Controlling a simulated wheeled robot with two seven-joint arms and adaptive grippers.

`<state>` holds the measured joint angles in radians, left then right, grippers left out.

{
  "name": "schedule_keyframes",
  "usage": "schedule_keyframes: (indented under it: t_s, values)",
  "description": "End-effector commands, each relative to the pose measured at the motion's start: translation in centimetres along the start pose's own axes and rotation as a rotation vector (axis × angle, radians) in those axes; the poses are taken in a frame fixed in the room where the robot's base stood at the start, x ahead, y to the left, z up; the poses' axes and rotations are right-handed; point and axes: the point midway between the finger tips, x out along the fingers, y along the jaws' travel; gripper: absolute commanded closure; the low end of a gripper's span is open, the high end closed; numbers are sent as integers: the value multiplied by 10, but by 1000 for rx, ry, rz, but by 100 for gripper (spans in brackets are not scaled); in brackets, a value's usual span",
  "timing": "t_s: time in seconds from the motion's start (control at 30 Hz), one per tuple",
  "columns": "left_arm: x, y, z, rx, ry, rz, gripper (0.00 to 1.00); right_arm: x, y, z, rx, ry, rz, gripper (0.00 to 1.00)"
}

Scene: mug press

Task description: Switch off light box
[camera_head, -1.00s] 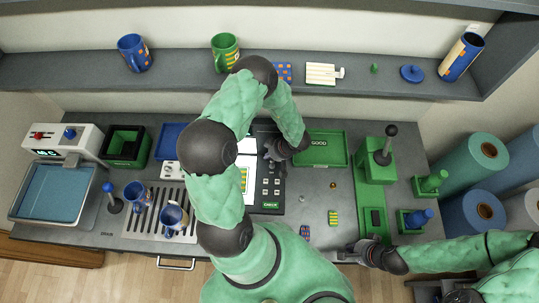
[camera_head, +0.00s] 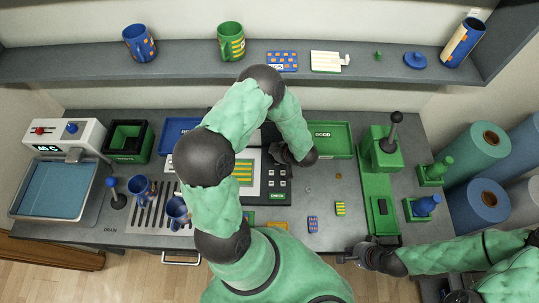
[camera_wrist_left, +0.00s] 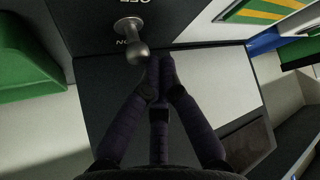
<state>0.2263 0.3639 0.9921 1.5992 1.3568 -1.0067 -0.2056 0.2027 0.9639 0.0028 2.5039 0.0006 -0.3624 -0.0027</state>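The light box has a dark control panel (camera_head: 278,181) marked CHECK and a pale lit-looking plate (camera_head: 257,178), partly hidden behind my left arm. A striped yellow-green card (camera_head: 243,172) lies on the plate. In the left wrist view a metal toggle switch (camera_wrist_left: 136,50) stands between OFF and ON labels, its knob leaning to the ON side. My left gripper (camera_wrist_left: 160,60) is shut and empty, its fingertips just right of the knob; I cannot tell whether they touch. My right gripper (camera_head: 352,256) is low at the table's front edge, its fingers too small to judge.
A green GOOD tray (camera_head: 330,141) lies right of the panel and a blue tray (camera_head: 175,132) left. A green press (camera_head: 381,158) stands at the right. Two mugs (camera_head: 141,187) (camera_head: 177,211) stand left on the drain grille. Small cards (camera_head: 313,224) lie at the front.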

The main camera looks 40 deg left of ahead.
Motion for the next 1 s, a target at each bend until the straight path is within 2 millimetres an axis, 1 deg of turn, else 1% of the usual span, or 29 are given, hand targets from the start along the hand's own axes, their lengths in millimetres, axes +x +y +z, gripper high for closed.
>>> schedule_keyframes:
  t_s: [0.03, 0.37, 0.7, 1.0]
  values:
    - [0, -1, 3, -8, 16, 13, 100, 2, 1, 0, 0, 0, 0, 100]
    - [-2, -2, 0, -7, 13, 8, 100, -2, -1, -1, 0, 2, 0, 100]
    - [-13, -9, 2, -7, 13, 8, 100, -10, -4, 0, 0, 1, 0, 100]
    - [-13, -10, 2, -7, 13, 8, 100, -10, -4, 0, 0, 1, 0, 100]
